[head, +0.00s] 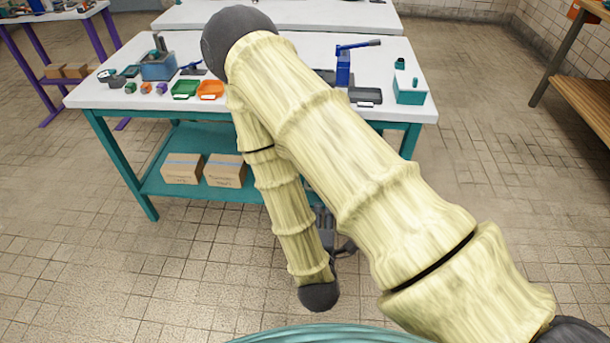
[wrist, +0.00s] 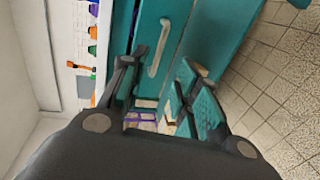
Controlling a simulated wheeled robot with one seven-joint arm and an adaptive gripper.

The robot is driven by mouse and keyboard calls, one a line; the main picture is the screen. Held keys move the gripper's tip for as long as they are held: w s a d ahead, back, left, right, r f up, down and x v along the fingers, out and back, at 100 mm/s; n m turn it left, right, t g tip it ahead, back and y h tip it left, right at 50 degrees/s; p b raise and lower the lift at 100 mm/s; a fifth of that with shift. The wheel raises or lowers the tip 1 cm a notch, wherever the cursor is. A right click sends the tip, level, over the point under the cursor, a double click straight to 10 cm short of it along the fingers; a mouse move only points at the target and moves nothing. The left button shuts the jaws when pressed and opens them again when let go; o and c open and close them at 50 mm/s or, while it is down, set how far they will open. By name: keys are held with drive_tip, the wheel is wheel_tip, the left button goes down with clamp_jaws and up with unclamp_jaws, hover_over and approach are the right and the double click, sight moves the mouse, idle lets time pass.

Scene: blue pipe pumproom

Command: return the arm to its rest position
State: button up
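My arm, in a pale yellow ribbed cover, crosses the head view from the lower right up to a dark elbow, then folds down to a dark wrist joint. My gripper (head: 326,222) is mostly hidden behind the lower arm link; only some dark parts show, in front of the workbench. In the wrist view my gripper (wrist: 153,80) has its two dark fingers spread apart with nothing between them. The teal bench frame lies beyond the fingers.
A white-topped workbench (head: 130,95) with teal legs stands ahead. It bears a green tray (head: 186,88), an orange tray (head: 210,88), a blue press (head: 344,66) and a teal box (head: 409,91). Cardboard boxes (head: 224,170) sit on its lower shelf. Tiled floor is free at left and right.

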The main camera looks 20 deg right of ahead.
drive_tip(key=s+d+f+m+g+y+p, duration=0.1)
drive_tip(key=s+f+m+g+y+p, duration=0.35)
drive_tip(key=s+f+m+g, duration=0.35)
drive_tip(key=s+f+m+g+y+p, duration=0.1)
drive_tip(key=s+f+m+g+p, duration=0.1)
drive_tip(key=s, duration=0.5)
drive_tip(key=s+a+f+m+g+y+p, duration=0.1)
drive_tip(key=s+m+g, duration=0.2)
drive_tip(key=s, duration=0.5)
drive_tip(key=shift+a+f+g+p, duration=0.15)
drive_tip(key=shift+f+g+p, duration=0.25)
drive_tip(key=shift+g, duration=0.2)
